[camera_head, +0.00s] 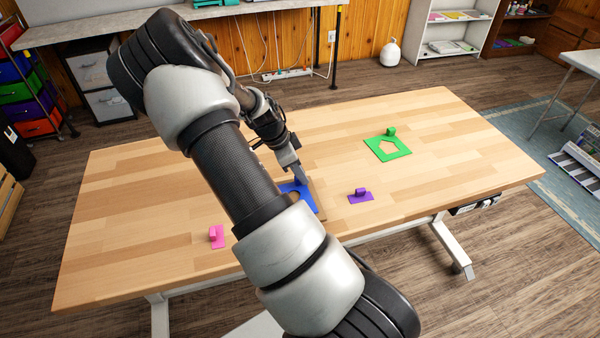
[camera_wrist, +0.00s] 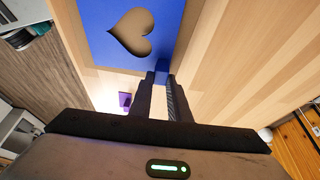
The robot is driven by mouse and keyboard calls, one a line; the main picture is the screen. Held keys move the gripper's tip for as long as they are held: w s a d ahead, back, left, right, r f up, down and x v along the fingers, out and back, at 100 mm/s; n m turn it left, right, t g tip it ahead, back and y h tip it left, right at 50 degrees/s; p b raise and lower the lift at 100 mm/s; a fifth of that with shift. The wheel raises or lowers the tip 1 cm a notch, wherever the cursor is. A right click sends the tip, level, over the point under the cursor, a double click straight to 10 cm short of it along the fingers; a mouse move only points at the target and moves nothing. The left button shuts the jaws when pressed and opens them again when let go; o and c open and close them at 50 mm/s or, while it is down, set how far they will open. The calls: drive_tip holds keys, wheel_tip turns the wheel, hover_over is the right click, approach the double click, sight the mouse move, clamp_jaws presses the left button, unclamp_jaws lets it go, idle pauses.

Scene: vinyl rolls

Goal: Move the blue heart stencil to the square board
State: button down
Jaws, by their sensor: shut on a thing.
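The blue heart stencil (camera_head: 309,204) is a flat blue plate, partly hidden behind my arm in the head view. The wrist view shows its blue face (camera_wrist: 100,48) with a heart-shaped hole. My gripper (camera_head: 299,179) is shut on the stencil's small blue upright grip at one edge. The fingers (camera_wrist: 162,92) also show in the wrist view, closed at the stencil's near edge. A tan strip (camera_head: 319,190) shows along the stencil's right side and may be the square board. I cannot tell whether the stencil touches it.
A purple piece (camera_head: 360,196) with a grip lies right of the stencil. A green plate (camera_head: 400,153) with a pentagon hole lies farther back right. A pink piece (camera_head: 217,238) lies near the front left. The wooden table (camera_head: 450,170) is otherwise mostly clear.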

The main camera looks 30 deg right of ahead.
drive_tip(key=shift+f, duration=0.2)
drive_tip(key=c, duration=1.6)
unclamp_jaws()
drive_tip(key=shift+o, duration=0.4)
drive_tip(key=o, duration=1.1)
drive_tip(key=shift+o, duration=0.2)
drive_tip(key=shift+r, duration=0.1)
drive_tip(key=p+v, duration=0.6)
drive_tip(key=v, duration=0.3)
